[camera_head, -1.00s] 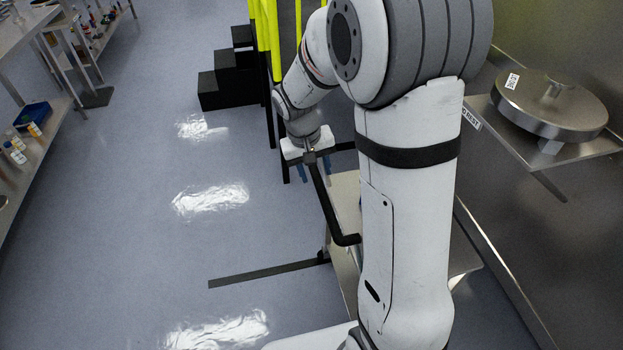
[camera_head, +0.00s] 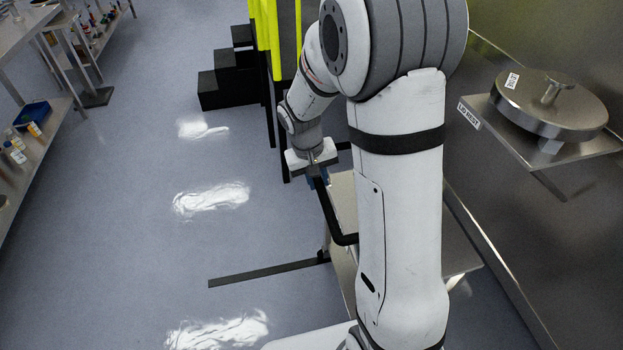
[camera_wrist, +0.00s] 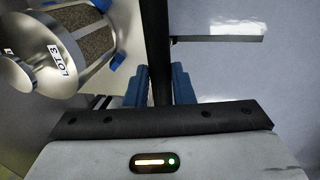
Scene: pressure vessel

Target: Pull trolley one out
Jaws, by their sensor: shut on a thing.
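The trolley (camera_head: 343,195) is a light metal cart, partly hidden behind my arm, with a black bar handle (camera_head: 330,218) on its left side. My gripper (camera_head: 316,180) is at the far end of that handle. In the wrist view, its blue fingers (camera_wrist: 160,88) are shut on the black handle (camera_wrist: 155,45), one on each side. A metal vessel part marked "LOT 3" (camera_wrist: 45,70) with a mesh side sits on the trolley in the wrist view. I cannot read a trolley number.
A lid (camera_head: 550,105) rests on a wall shelf (camera_head: 590,148) labelled "LID REST" at right. A bench (camera_head: 40,150) is at left. The floor between is clear.

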